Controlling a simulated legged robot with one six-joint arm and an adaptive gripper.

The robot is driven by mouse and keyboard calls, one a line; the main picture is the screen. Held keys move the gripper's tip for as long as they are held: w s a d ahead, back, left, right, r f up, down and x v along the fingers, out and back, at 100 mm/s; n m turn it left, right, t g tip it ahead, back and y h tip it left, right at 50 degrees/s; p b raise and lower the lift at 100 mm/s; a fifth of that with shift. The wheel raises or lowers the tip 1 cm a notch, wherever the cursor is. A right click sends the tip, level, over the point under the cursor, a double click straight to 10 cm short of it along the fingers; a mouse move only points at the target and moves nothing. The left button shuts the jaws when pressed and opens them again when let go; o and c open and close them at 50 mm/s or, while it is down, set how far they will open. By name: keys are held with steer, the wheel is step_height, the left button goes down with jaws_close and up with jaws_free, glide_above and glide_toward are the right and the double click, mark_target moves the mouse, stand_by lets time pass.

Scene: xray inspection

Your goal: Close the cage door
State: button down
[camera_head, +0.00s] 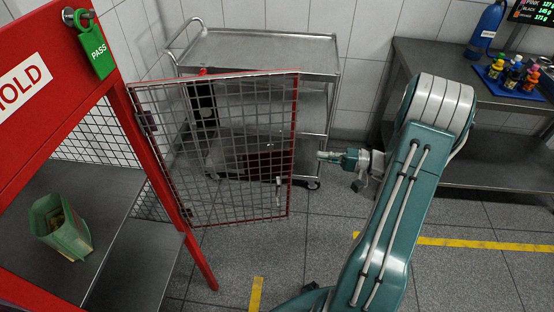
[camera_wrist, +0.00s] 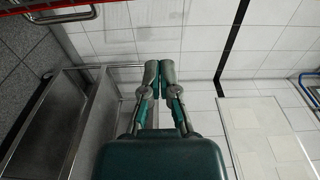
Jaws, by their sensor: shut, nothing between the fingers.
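The cage door (camera_head: 228,150) is a wire-mesh panel in a red frame. It is hinged on the red cage's right post (camera_head: 150,165) and stands swung wide open, away from the cage. In the head view my gripper (camera_head: 322,156) is just to the right of the door's free edge, and a small gap shows between them. In the wrist view my gripper (camera_wrist: 159,68) has its two fingertips together, with nothing between them.
A green PASS tag (camera_head: 96,48) hangs on the red frame. A metal cart (camera_head: 262,45) stands behind the door. A workbench (camera_head: 430,60) with bottles is at the right. Floor is clear below the door.

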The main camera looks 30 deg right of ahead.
mark_target(292, 159)
steer(key=w+a, duration=0.1)
steer(key=a, duration=0.1)
steer(key=w+a, duration=0.1)
steer(key=a, duration=0.2)
steer(key=w+a, duration=0.1)
steer(key=a, duration=0.2)
steer(key=shift+w+a, duration=0.1)
steer(key=shift+a, duration=0.05)
steer(key=shift+s+d+f, duration=0.1)
steer(key=shift+s+d, duration=0.2)
steer(key=shift+s, duration=0.25)
